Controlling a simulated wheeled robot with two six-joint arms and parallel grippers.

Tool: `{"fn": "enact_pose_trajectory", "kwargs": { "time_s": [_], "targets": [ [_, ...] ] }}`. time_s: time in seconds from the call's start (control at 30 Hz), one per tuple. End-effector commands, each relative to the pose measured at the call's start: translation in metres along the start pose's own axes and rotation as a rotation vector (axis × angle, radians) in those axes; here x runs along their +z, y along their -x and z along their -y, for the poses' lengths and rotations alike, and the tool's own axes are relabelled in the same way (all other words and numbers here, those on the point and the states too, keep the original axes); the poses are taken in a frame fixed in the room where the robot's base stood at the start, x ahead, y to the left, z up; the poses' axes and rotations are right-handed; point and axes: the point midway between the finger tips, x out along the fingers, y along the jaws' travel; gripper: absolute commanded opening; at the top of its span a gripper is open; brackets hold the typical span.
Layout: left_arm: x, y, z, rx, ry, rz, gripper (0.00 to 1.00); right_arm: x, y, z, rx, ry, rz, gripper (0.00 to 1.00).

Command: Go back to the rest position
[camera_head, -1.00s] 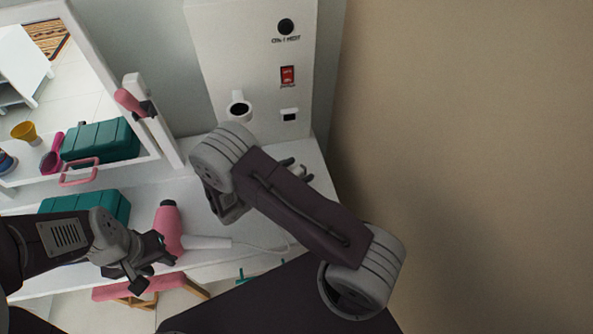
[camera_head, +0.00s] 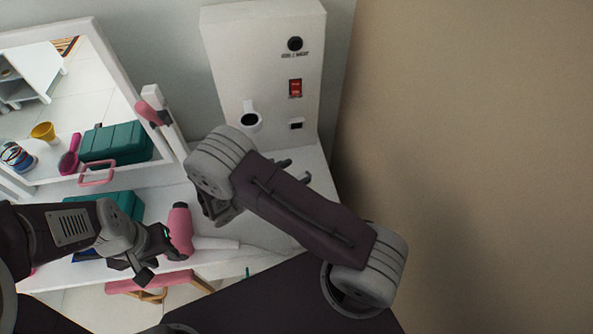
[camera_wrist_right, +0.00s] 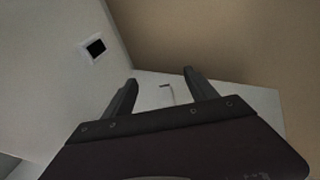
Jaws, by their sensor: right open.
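My right gripper (camera_head: 296,170) shows only by its dark fingertips behind my right arm, near the white panel's base. In the right wrist view my right gripper (camera_wrist_right: 160,84) is open, with nothing between its fingers. My left gripper (camera_head: 157,258) is low at the left, beside a pink hair dryer (camera_head: 181,226) with a white handle on the white tabletop. I cannot tell whether it touches the dryer or how far its jaws are apart.
A brown wall (camera_head: 470,130) is at the right. A pink stool (camera_head: 160,283) is below.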

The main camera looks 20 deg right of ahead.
Motion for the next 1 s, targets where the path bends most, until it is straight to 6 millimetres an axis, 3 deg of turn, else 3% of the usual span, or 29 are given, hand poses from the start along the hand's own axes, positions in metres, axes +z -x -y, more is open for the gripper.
{"fn": "enact_pose_trajectory", "kwargs": {
  "time_s": [0.6,0.67,0.73,0.8,0.87,0.93,1.0],
  "targets": [
    [0.000,0.003,0.000,0.000,0.000,0.000,0.36,0.004,-0.001,0.002,-0.013,-0.003,0.000,0.66],
    [-0.001,0.005,0.000,0.000,0.000,0.000,0.36,0.019,-0.009,0.000,-0.044,-0.049,-0.011,0.66],
    [-0.001,0.008,0.000,0.000,0.000,0.000,0.36,0.052,-0.019,-0.003,-0.090,-0.148,-0.035,0.66],
    [-0.001,0.010,0.000,0.000,0.000,0.000,0.36,0.093,-0.034,0.017,-0.195,-0.265,-0.068,0.66],
    [-0.001,0.012,0.000,0.000,0.000,0.000,0.36,0.114,-0.042,0.050,-0.323,-0.384,-0.142,0.66],
    [-0.002,0.014,0.000,0.000,0.000,0.000,0.36,0.121,-0.040,0.091,-0.481,-0.547,-0.264,0.66],
    [-0.002,0.016,0.000,0.000,0.000,0.000,0.36,0.115,-0.026,0.125,-0.634,-0.742,-0.409,0.66]
  ]
}}
